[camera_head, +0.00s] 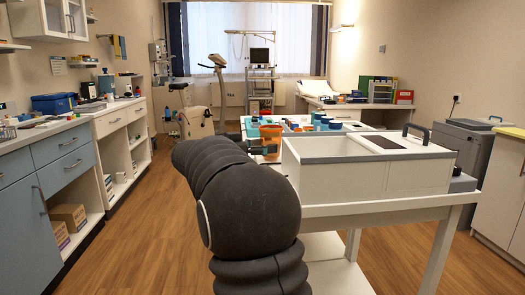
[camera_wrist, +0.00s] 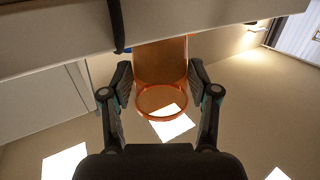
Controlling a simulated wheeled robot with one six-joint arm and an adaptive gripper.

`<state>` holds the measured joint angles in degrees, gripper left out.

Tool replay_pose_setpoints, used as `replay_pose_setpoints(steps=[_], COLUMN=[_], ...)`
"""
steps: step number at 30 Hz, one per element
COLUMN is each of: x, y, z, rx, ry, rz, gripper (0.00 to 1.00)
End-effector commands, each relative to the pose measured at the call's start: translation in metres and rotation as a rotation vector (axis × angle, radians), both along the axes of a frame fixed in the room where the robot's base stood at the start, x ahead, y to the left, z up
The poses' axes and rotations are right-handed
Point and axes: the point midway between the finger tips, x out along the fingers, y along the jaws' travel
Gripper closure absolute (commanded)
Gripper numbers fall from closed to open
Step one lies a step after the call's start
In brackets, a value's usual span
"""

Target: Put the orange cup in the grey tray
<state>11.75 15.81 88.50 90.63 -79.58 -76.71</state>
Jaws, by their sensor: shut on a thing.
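The orange cup (camera_head: 271,135) is see-through and stands out beyond the end of my dark arm, beside the left end of the white box. In the wrist view the orange cup (camera_wrist: 160,62) sits between the two black fingers of my gripper (camera_wrist: 160,75), which is shut on it. Its round rim or base faces the camera. I cannot make out a grey tray for certain; a white box with a grey rim (camera_head: 340,160) stands on the white table.
Several teal, blue and orange cups (camera_head: 317,117) stand on the worktop behind the box. The box has a lid with a dark handle (camera_head: 416,130). A pale surface edge (camera_wrist: 60,48) crosses above the cup in the wrist view. Floor (camera_head: 135,215) at left is clear.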

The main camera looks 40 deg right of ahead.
Motion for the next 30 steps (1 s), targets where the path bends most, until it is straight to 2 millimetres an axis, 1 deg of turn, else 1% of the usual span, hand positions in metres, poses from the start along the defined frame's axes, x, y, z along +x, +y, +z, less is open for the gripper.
replay_pose_setpoints(steps=[1,2,13,14,15,16,25,28,30], x=[-0.0001,-0.0002,0.0,0.0,0.0,0.0,-0.0001,-0.0002,0.0006], y=[-0.0001,-0.0002,-0.0002,-0.0002,-0.0002,-0.0002,-0.0002,-0.0002,0.0064], z=[-0.0051,-0.0062,-0.009,-0.0089,-0.0088,-0.0088,-0.0085,-0.0054,-0.0053], rx=[-0.001,-0.001,-0.001,-0.001,-0.001,-0.001,-0.001,-0.001,0.0], ry=[0.002,0.001,0.0,-0.001,-0.001,-0.001,-0.001,-0.002,0.0], rz=[0.0,0.0,0.0,0.0,0.0,0.0,0.0,0.0,0.002], gripper=[0.53,0.53,0.53,0.32,0.22,0.15,0.14,0.14,0.14])
